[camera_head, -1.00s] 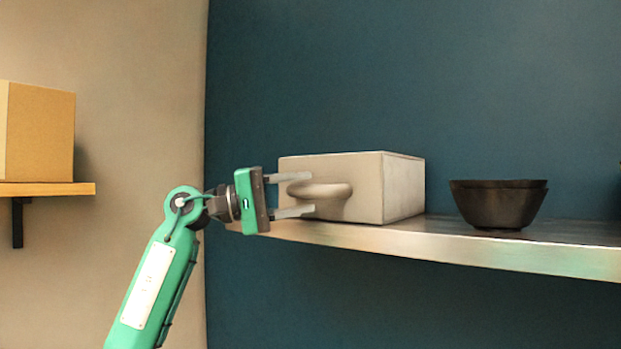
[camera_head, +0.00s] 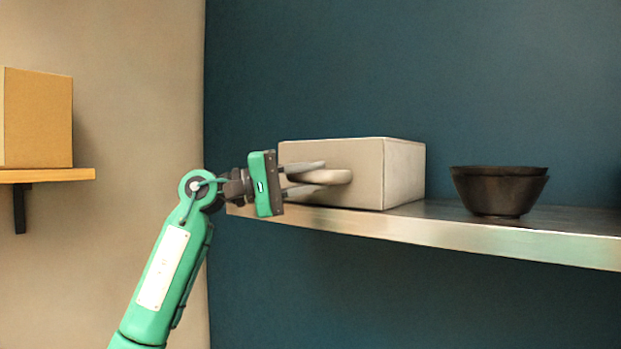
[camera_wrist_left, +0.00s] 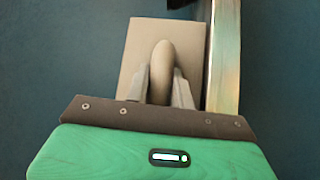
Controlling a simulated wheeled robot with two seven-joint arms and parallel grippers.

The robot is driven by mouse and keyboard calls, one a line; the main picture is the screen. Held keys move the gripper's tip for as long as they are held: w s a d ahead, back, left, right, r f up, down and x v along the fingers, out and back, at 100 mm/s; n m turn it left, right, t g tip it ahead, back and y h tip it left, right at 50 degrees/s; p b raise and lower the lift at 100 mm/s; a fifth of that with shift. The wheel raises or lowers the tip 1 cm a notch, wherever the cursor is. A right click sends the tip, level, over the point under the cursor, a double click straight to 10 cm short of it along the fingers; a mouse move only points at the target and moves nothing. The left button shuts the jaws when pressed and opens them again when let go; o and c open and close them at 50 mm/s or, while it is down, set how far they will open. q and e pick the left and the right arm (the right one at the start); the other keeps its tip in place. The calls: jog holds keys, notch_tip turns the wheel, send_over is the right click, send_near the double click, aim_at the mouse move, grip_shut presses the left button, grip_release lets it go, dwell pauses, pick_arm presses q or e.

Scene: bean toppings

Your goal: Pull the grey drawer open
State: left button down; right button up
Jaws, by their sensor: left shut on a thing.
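The grey drawer (camera_head: 368,172) is a beige-grey box on the metal shelf, with a rounded handle (camera_head: 325,177) on its front face. It looks closed. My left gripper (camera_head: 310,177) is at the front of the drawer, with its two fingers on either side of the handle and shut on it. In the left wrist view the handle (camera_wrist_left: 163,62) stands between the two fingers (camera_wrist_left: 160,88), and the drawer's front (camera_wrist_left: 140,45) lies behind it. My right gripper is in neither view.
The metal shelf (camera_head: 450,232) runs along the blue wall. Dark stacked bowls (camera_head: 498,192) stand on it to the right of the drawer. A cardboard box (camera_head: 38,118) sits on a wooden shelf (camera_head: 60,175) at the left. The space before the drawer is free.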

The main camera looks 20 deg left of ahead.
pick_arm(q)
jog(key=s+a+b, duration=0.3)
jog(key=s+b, duration=0.1)
jog(key=s, duration=0.4)
jog(key=s+a+b, duration=0.3)
jog(key=s+b, duration=0.2)
jog(key=s, duration=0.4)
jog(key=shift+s, duration=0.15)
jog(key=shift+f, duration=0.1)
jog(key=c, duration=1.2)
grip_release()
jog(key=b+v, duration=0.4)
jog(key=v, duration=1)
